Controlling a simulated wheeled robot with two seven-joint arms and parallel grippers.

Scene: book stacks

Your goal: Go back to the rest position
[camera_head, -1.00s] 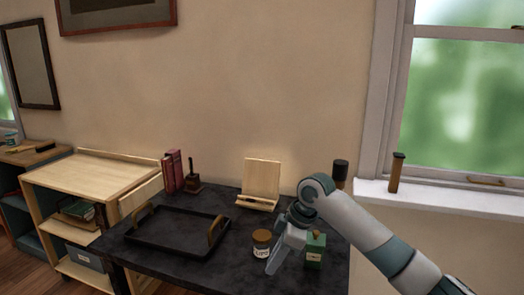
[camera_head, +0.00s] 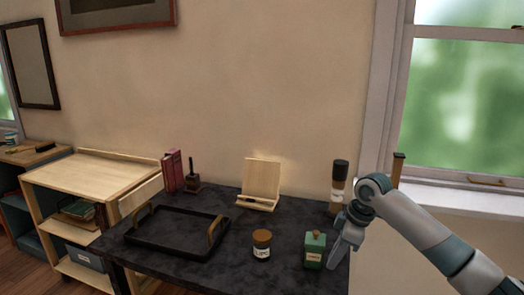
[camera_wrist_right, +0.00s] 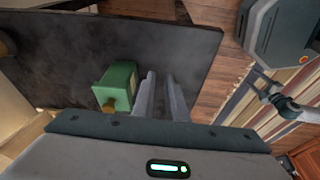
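My right gripper (camera_head: 338,256) is at the right end of the dark table (camera_head: 170,267), just right of a green canister (camera_head: 314,252) with a pale label. In the right wrist view the two fingers (camera_wrist_right: 160,80) stand a little apart with nothing between them. The green canister (camera_wrist_right: 116,86) is beside the left finger there, standing on the table. I cannot tell whether they touch. My left gripper is not in view.
On the table are a labelled jar with a brown lid (camera_head: 262,245), a black tray (camera_head: 160,250) with brass-coloured handles, a wooden stand (camera_head: 262,180), and a dark-topped bottle (camera_head: 339,180) at the back right. A window sill (camera_head: 450,200) lies to the right.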

